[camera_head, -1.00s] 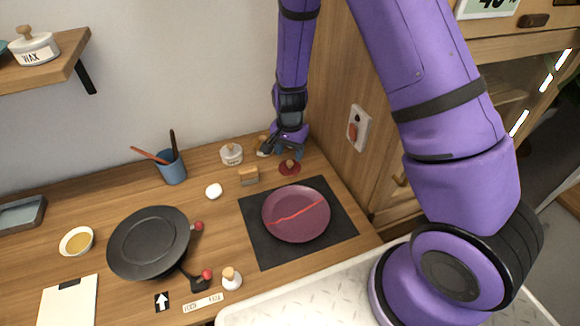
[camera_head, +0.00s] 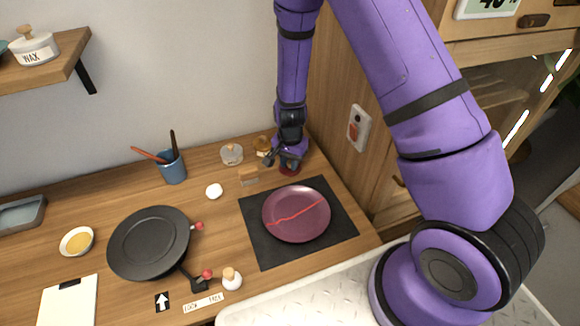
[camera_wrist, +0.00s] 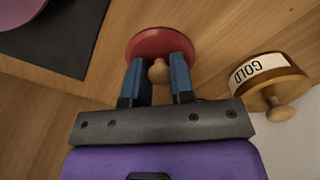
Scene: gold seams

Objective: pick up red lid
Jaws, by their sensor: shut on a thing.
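The red lid (camera_wrist: 160,43) is a round red disc with a pale wooden knob (camera_wrist: 158,70). In the wrist view my gripper (camera_wrist: 161,72) has its two blue fingers on either side of the knob, shut on it. The lid appears to rest at the wooden table surface; I cannot tell whether it is clear of it. In the head view my gripper (camera_head: 289,166) is over the lid (camera_head: 289,171), behind the plate, and hides much of the lid.
A jar labelled GOLD (camera_wrist: 272,82) stands close beside my gripper; it also shows in the head view (camera_head: 262,146). A pinkish plate (camera_head: 281,222) with a red line lies on a dark mat (camera_head: 262,248).

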